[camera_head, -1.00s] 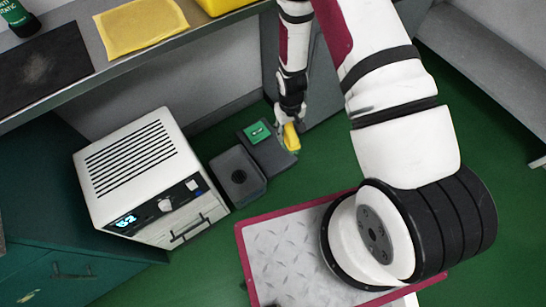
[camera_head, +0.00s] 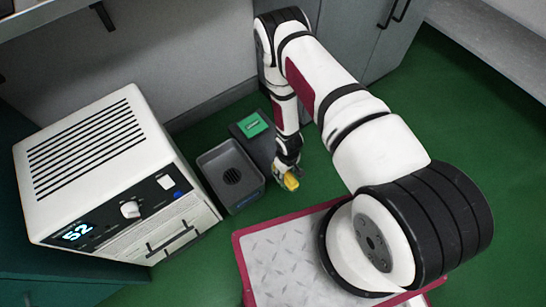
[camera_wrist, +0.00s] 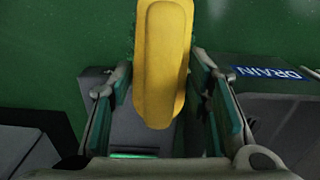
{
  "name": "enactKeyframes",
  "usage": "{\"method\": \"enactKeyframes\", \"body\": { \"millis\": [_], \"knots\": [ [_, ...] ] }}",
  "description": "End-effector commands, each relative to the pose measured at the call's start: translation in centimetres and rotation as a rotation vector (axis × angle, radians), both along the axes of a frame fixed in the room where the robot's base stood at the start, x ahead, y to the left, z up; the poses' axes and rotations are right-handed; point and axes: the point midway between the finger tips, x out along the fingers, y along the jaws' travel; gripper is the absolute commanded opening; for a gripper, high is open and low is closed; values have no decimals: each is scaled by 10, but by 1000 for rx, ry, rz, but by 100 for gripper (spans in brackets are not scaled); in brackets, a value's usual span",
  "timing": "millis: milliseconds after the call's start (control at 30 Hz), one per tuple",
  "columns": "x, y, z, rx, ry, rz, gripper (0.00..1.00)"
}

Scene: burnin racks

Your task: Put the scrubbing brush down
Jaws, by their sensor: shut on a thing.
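The scrubbing brush (camera_head: 291,181) has a yellow body. My gripper (camera_head: 287,174) holds it low, at the front right of the dark grey bins, over or near the green floor. In the wrist view the brush (camera_wrist: 163,60) points away between the two fingers of my gripper (camera_wrist: 162,82), and a little green bristle shows at its edges. My gripper is shut on it. Whether the brush touches anything below is hidden.
An open dark grey basin (camera_head: 212,163) with a round drain stands left of the gripper. Behind it is a dark unit with a green item (camera_head: 253,125). A white oven (camera_head: 110,170) stands at left. A DRAIN label (camera_wrist: 268,73) shows in the wrist view. Green floor (camera_head: 440,130) is clear at right.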

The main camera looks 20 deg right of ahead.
Motion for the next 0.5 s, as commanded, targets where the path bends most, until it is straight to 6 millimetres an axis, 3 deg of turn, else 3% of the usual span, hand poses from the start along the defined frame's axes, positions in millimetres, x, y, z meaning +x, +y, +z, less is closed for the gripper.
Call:
{"method": "enactKeyframes", "body": {
  "millis": [167,500],
  "knots": [
    [4,0,-16,3,-3,10,0],
    [80,-1,-25,4,-5,7,0]
  ]
}}
